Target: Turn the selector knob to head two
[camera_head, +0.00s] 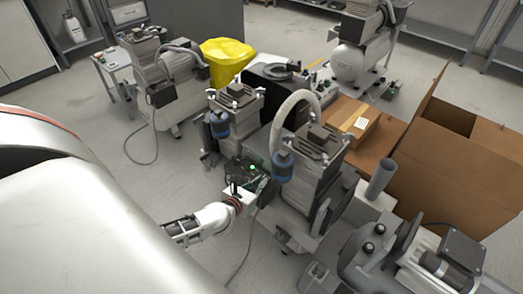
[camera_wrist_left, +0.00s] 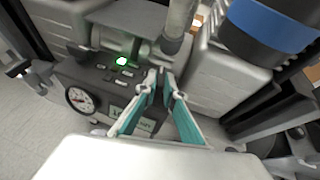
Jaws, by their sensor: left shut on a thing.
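The dental compressor with two heads (camera_head: 310,165) stands in the middle of the head view. Its dark control panel (camera_wrist_left: 98,82) has a lit green lamp (camera_wrist_left: 122,61), small labels and a round gauge (camera_wrist_left: 80,99). The lamp also shows in the head view (camera_head: 252,167). My left gripper (camera_wrist_left: 162,86) reaches the panel's right part, its teal-padded fingers closed in on the selector knob. The knob is almost wholly hidden between the fingertips, so its pointing direction cannot be read. In the head view the left gripper (camera_head: 246,191) is at the panel's front. My right gripper is out of view.
A blue filter bowl (camera_wrist_left: 275,30) and a hose stand close beside the left gripper. Another compressor (camera_head: 410,255) is at the lower right. An open cardboard box (camera_head: 450,150) is at the right, a yellow bin bag (camera_head: 227,58) behind.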

